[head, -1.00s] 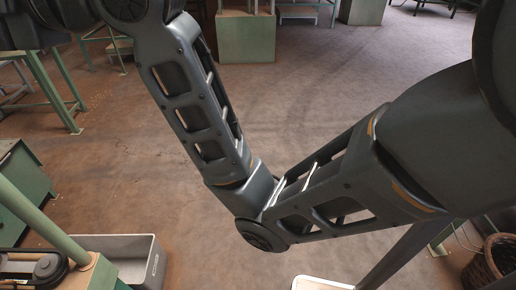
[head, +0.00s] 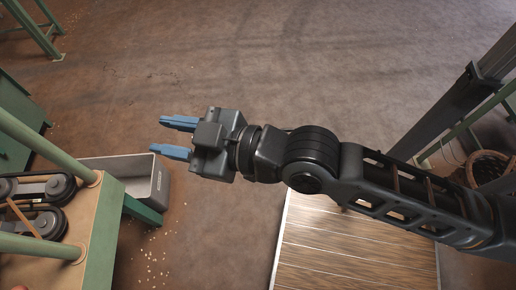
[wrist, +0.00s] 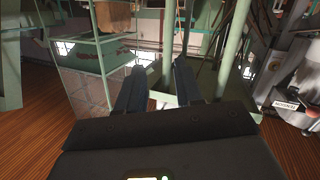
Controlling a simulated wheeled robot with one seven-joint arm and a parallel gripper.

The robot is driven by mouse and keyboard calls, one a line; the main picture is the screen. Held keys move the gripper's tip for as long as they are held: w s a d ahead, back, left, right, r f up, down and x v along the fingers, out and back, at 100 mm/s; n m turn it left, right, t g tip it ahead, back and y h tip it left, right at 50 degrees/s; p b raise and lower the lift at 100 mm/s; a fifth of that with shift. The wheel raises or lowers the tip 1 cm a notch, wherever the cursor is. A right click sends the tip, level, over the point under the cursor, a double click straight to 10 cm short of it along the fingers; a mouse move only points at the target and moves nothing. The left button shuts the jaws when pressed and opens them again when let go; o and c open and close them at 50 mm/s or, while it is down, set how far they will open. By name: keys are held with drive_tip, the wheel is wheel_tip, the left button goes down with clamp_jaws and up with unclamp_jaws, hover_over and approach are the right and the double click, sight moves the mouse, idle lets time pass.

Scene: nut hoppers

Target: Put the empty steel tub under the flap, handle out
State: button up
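A grey open tub (head: 158,184) stands on the floor at the left of the head view, partly hidden by a green-framed machine; a slot-like mark shows on its end wall. I cannot tell for sure that it is the steel tub, and what I see of its inside looks empty. My gripper (head: 158,135) hangs in the air above and right of the tub in the picture, its blue fingers apart, pointing left, nothing between them. In the wrist view the two dark fingers (wrist: 157,85) are also spread and empty. I cannot make out the flap.
A belt-and-pulley machine (head: 38,205) on a green-legged bench stands at the near left. A slatted wooden platform (head: 345,250) lies below my arm. A wicker basket (head: 488,168) is at the right. The brown floor (head: 270,65) beyond is largely clear. The wrist view shows green frames (wrist: 103,65).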

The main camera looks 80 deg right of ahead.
drive_tip(key=s+f+m+g, duration=0.1)
drive_tip(key=s+f+m, duration=0.1)
drive_tip(key=s, duration=1.6)
drive_tip(key=shift+f+y, duration=0.15)
drive_tip(key=shift+y, duration=0.15)
drive_tip(key=shift+d, duration=0.1)
